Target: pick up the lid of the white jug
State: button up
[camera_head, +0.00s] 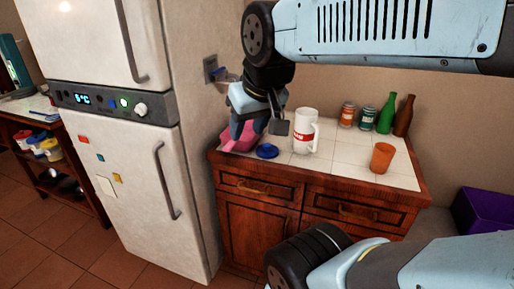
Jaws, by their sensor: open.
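The white jug (304,136) stands upright on the tiled counter, with a red mark on its side and its handle to the right. A round blue lid (267,151) lies flat on the counter, to the left of the jug and near the front edge. My gripper (268,124) points down above the lid, left of the jug's upper part. It is open, with no object visible between its fingers. I cannot tell its exact height over the lid.
A pink container (238,139) is at the counter's left, partly behind my gripper. Two cans (347,115), a green bottle (386,114) and a brown bottle (404,116) stand at the back. An orange cup (382,157) stands right. The fridge (138,150) is left.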

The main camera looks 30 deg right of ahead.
aim_at(267, 150)
jog(key=u, duration=0.9)
jog(key=k, duration=1.35)
jog(key=z, duration=0.75)
jog(key=i, duration=1)
jog(key=u, duration=0.1)
